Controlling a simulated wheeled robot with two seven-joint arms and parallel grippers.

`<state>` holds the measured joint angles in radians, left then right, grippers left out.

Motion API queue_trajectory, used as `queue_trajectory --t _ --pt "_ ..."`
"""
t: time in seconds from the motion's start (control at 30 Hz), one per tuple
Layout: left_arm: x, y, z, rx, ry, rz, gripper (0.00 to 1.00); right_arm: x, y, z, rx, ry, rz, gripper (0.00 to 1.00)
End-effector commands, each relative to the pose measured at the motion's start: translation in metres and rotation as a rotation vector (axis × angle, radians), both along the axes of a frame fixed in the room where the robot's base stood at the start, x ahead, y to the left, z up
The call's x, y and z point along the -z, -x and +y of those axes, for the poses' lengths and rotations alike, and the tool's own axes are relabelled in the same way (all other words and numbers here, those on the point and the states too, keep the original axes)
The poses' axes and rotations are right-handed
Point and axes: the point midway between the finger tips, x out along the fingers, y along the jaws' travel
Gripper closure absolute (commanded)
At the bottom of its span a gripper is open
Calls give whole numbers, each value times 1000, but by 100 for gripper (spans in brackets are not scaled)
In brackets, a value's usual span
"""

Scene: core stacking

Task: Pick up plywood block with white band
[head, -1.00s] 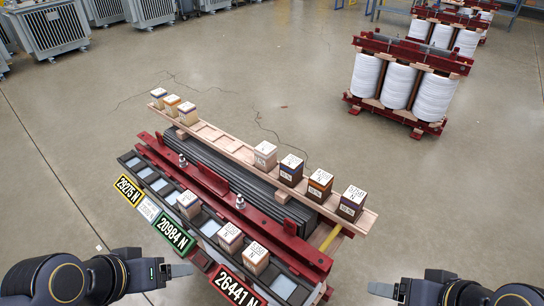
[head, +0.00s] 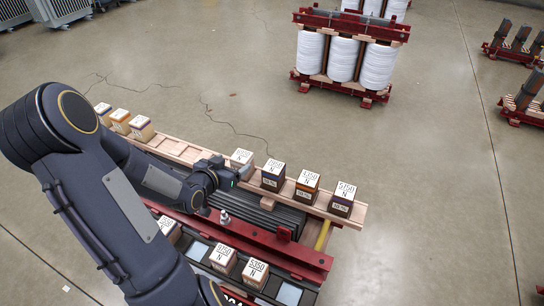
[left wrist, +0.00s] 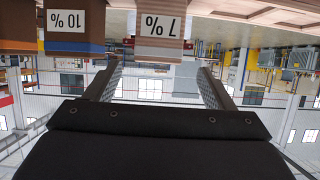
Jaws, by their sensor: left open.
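The pale plywood block (head: 242,156) stands on the wooden rail, at the left end of its right-hand group. In the left wrist view, which is upside down, this block (left wrist: 160,48) carries a "7 %" label and a pale band near its top edge. My left gripper (head: 246,171) is at the near side of the block in the head view, partly covering its lower part. In the left wrist view the gripper (left wrist: 161,72) is open, its two fingers spread wider than the block, with the tips just short of it. Nothing is held. My right gripper is out of view.
A dark-banded block (head: 273,174) stands close to the right, labelled "10 %" in the left wrist view (left wrist: 74,28). Two more blocks stand further right. The wooden rail (head: 185,151) has empty places left of the pale block. Red beams (head: 270,240) lie nearer.

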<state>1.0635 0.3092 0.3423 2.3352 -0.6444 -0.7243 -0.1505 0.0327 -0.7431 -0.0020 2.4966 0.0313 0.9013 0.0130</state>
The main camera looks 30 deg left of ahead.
Motion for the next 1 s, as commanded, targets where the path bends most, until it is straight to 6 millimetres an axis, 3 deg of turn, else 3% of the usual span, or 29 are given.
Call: queue_trajectory --t 0.17,0.7,1.0 --pt "5 -9 4 -3 5 -31 24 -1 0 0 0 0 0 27" --pt "34 -67 11 -2 5 -29 24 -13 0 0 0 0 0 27" --pt "36 -70 12 -3 2 -28 26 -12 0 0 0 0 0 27"
